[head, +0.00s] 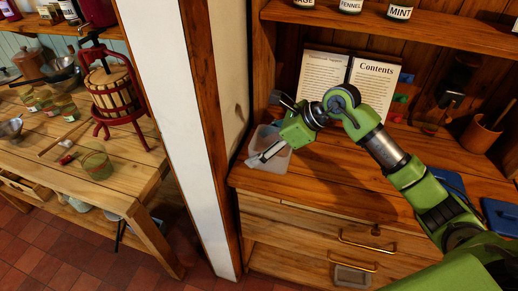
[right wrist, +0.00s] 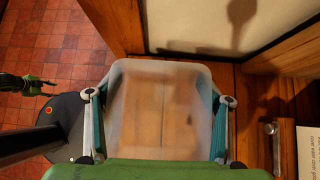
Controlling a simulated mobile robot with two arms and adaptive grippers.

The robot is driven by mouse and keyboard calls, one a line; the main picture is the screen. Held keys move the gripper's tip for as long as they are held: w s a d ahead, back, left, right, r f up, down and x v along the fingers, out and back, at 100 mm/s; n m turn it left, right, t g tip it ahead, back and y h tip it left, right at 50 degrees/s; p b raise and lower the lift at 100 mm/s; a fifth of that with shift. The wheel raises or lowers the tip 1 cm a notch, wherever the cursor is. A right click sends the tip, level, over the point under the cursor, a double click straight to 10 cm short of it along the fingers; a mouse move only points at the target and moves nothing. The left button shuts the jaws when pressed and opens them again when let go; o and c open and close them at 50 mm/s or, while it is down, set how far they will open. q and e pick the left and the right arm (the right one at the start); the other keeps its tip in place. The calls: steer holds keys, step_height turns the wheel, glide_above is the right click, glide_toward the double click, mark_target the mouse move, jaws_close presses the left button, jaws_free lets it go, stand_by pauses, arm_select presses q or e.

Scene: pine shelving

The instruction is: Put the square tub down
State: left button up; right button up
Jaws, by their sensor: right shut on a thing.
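The square tub (head: 280,163) is pale and translucent. It shows in the head view at the left end of the wooden counter (head: 330,185), close to the white wall. My right gripper (head: 266,154) is shut on it. In the right wrist view the tub (right wrist: 160,72) sits upright-looking between the two teal fingers of my gripper (right wrist: 158,110), one at each side. Wood shows blurred through its bottom. I cannot tell whether the tub touches the counter. My left gripper is not seen in the head view.
An open book (head: 376,84) stands at the back of the counter. A brown pot (head: 482,132) and blue lids (head: 500,213) are to the right. Drawers with brass handles (head: 368,245) are below. A white wall post (head: 180,110) divides this from a table with a red press (head: 112,92).

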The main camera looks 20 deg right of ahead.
steer(key=shift+w+f, duration=0.9)
steer(key=shift+f, duration=0.15)
step_height(320, 180, down, 3)
steer(key=shift+r+p, duration=0.1)
steer(key=shift+p, duration=0.95)
steer(key=shift+f, duration=0.2)
steer(key=shift+w+f, duration=0.1)
steer(key=o, duration=1.4)
steer(key=shift+o, duration=0.2)
